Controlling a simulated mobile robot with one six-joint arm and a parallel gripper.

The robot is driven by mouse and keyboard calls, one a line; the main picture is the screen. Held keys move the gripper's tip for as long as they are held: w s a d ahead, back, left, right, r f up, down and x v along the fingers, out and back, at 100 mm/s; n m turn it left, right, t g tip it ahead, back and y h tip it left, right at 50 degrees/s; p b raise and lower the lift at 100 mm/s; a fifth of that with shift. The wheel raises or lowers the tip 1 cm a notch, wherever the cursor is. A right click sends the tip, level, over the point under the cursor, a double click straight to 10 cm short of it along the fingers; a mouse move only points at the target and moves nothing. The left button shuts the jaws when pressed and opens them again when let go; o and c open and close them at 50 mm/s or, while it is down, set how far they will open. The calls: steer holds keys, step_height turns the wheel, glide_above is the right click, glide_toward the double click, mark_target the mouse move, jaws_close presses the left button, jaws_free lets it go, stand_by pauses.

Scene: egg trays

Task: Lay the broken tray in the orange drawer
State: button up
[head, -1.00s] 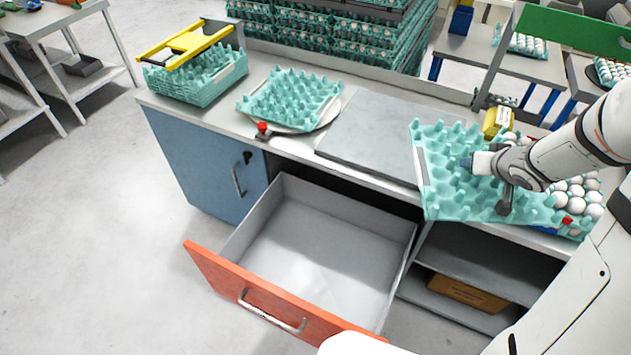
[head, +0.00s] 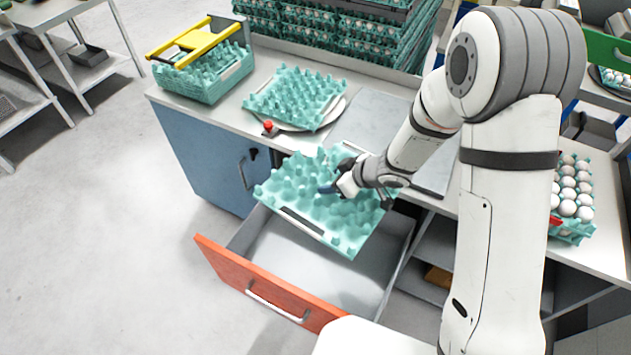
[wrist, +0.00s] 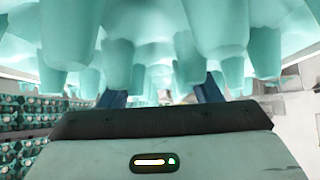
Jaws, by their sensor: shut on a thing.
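A teal egg tray (head: 300,200) hangs from my gripper (head: 330,188) in the head view, tilted, above the open orange-fronted drawer (head: 262,285). My gripper is shut on this tray. The tray carries no eggs and covers the back part of the drawer. The visible part of the drawer's grey inside is bare. In the wrist view, the tray's teal cups (wrist: 215,35) fill the top, with the two blue fingers (wrist: 160,97) reaching up among them. I cannot make out any break in the tray from here.
Another teal tray (head: 290,97) lies on a round plate on the counter, near a red-knobbed device (head: 268,127). A stack of trays with a yellow frame (head: 195,42) stands at the back left. White eggs (head: 575,190) sit in a tray at the right. My arm hides part of the counter.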

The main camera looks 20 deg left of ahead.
mark_target(310, 192)
steer(key=shift+n+g, duration=0.7)
steer(key=shift+n, duration=0.1)
steer(key=s+a, duration=0.1)
steer(key=s, duration=0.1)
steer(key=s+a+f, duration=0.1)
steer(key=s+a, duration=0.1)
steer(key=shift+a, duration=0.3)
steer(key=shift+f, duration=0.3)
step_height(310, 192, down, 42)
steer(key=b, duration=3.8)
steer(key=shift+r, duration=0.1)
steer(key=shift+f+b, duration=0.55)
steer(key=shift+f, duration=0.15)
steer(key=shift+f, duration=0.2)
steer(key=shift+f+b, duration=0.55)
steer(key=shift+f, duration=0.15)
steer(key=o, duration=1.3)
